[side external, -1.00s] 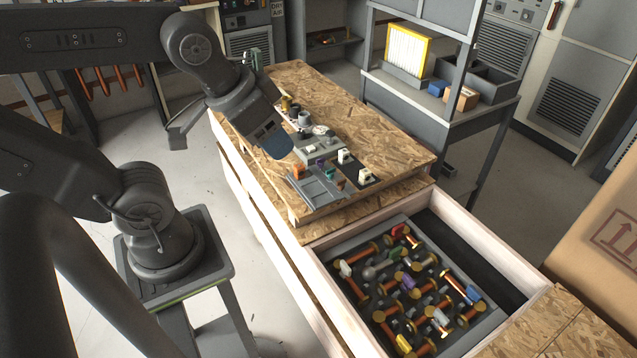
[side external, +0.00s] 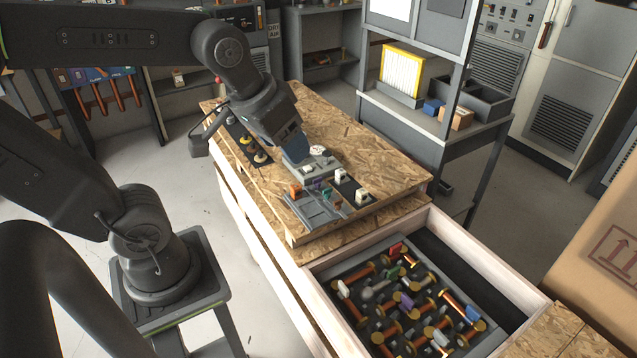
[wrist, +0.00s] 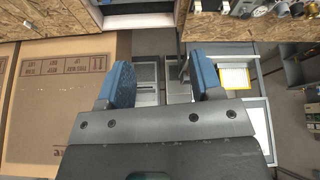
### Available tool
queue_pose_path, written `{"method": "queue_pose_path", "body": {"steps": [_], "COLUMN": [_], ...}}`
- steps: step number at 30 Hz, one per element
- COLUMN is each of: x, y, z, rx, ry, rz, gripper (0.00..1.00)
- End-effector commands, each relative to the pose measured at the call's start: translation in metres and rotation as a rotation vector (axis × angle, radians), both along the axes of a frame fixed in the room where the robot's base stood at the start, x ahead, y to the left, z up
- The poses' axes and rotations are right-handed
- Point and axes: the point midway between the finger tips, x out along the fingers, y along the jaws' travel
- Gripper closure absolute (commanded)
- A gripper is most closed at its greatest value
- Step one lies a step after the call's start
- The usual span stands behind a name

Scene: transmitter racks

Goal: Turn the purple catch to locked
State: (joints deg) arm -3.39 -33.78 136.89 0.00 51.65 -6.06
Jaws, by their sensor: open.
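I cannot make out the purple catch in the wrist view.
White switches (side external: 361,196) stand on a black strip beside the panel. A grey box with a dial (side external: 318,153) is close to my fingers. An open drawer (side external: 330,262) holds several copper-coloured parts. A cardboard box (side external: 600,220) is at right. The bench's right side is clear.

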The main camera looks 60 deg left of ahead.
Motion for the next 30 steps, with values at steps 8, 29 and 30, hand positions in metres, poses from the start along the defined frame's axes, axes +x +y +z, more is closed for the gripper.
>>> {"method": "queue_pose_path", "body": {"steps": [8, 29, 30], "x": [0.096, 0.222, 0.222], "y": [0.057, 0.255, 0.260], "z": [-0.012, -0.200, -0.207], "rx": [-0.114, -0.320, -0.324], "ry": [0.122, 0.336, 0.339], "rz": [0.396, 1.319, 1.343], "gripper": [0.40, 0.40, 0.40]}}
